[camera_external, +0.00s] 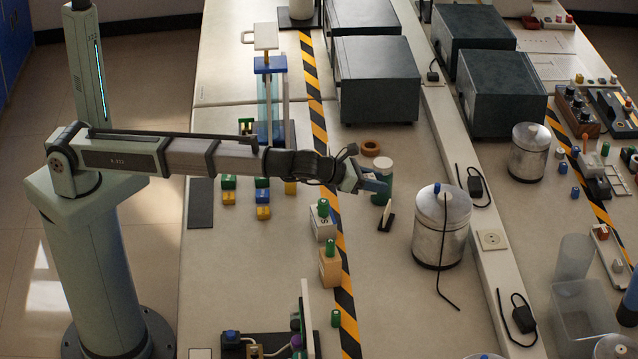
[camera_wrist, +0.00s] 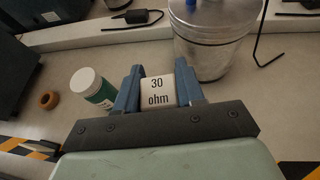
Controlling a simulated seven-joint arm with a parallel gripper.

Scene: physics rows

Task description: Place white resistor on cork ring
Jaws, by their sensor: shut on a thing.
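The white resistor (camera_wrist: 158,92), a box marked "30 ohm", sits between the two blue fingers of my gripper (camera_wrist: 157,90) in the wrist view, and the gripper is shut on it. In the external view my gripper (camera_external: 374,184) is over the bench, just right of the striped tape, and the resistor is hard to make out there. The brown cork ring (camera_external: 370,148) lies behind the gripper, near the dark boxes, and nothing is seen on it. It also shows at the far left of the wrist view (camera_wrist: 48,100), well apart from the gripper.
A green bottle with a white cap (camera_external: 383,178) stands close to my gripper, near the ring. A metal can (camera_external: 441,228) with a black cable stands to the right. A dark box (camera_external: 375,80) stands behind the ring. Blocks with green knobs (camera_external: 322,222) stand in front.

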